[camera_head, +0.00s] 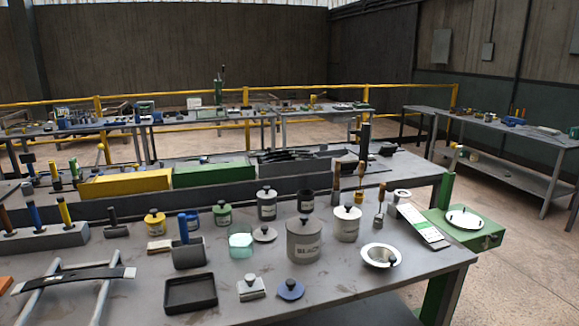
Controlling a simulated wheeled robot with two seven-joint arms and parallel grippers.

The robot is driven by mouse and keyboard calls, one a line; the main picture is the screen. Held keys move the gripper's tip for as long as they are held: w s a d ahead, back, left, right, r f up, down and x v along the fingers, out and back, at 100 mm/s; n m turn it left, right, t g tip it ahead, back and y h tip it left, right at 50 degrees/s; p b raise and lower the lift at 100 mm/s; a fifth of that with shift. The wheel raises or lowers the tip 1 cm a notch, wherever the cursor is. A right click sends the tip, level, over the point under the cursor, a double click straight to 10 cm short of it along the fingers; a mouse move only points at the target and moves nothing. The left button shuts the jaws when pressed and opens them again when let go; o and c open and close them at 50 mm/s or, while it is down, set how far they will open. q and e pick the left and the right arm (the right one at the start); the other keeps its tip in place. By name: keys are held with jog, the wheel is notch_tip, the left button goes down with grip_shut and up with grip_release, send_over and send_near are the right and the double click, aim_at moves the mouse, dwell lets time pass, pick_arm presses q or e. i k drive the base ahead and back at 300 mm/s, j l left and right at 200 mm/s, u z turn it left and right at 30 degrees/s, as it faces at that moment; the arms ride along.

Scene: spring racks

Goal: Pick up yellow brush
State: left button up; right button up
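A yellow-handled tool (64,211), which looks like the yellow brush, stands upright in a grey block rack (60,240) at the left of the near table. The lower end of the yellow one is hidden in the rack. Neither of my grippers is in view.
The near metal table (235,290) holds a black tray (190,293), a grey lidded canister (304,242), a glass jar (240,242) and a bowl (381,256). A dark strip on a metal stand (75,278) lies in front of the rack. Yellow and green bins stand behind.

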aim_at(60, 201)
jog(key=u, duration=1.3)
